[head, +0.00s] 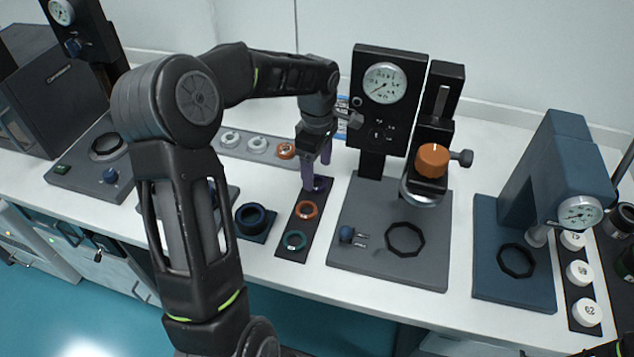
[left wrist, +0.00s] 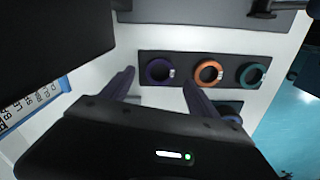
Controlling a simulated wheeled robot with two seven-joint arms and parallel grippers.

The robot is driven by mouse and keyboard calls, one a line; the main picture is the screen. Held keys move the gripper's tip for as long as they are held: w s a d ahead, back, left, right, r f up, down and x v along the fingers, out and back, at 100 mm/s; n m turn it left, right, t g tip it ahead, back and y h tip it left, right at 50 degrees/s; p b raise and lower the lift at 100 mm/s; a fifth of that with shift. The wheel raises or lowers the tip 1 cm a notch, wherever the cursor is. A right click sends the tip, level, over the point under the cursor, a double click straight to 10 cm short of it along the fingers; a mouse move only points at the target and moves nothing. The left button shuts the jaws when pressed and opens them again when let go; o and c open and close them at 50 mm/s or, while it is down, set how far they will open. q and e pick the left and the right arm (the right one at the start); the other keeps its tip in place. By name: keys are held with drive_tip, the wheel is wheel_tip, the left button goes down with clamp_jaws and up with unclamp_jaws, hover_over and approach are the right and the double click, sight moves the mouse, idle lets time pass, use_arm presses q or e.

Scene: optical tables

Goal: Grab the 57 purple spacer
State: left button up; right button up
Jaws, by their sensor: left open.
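The purple spacer (head: 320,184) is a ring at the far end of a dark strip tray (head: 291,226). It also shows in the left wrist view (left wrist: 148,70), with a small light tag whose number is too small to read. My left gripper (head: 316,174), with purple fingers, is open over that end of the tray. In the left wrist view the open fingers (left wrist: 161,84) point toward the spacer, one on each side in the picture. The spacer is not gripped. In the head view a finger partly hides it. My right gripper is not in view.
An orange ring (head: 307,210) and a green ring (head: 294,241) share the tray. A dark blue ring (head: 251,219) sits on a pad to the left. A grey gauge stand (head: 386,190) stands close on the right. A grey strip with pale rings (head: 257,145) lies behind.

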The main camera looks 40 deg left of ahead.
sight(317, 182)
use_arm(q)
wheel_tip(317, 182, down, 3)
drive_tip(key=shift+f, duration=0.2)
drive_tip(key=shift+c, duration=0.4)
drive_tip(key=c, duration=1.3)
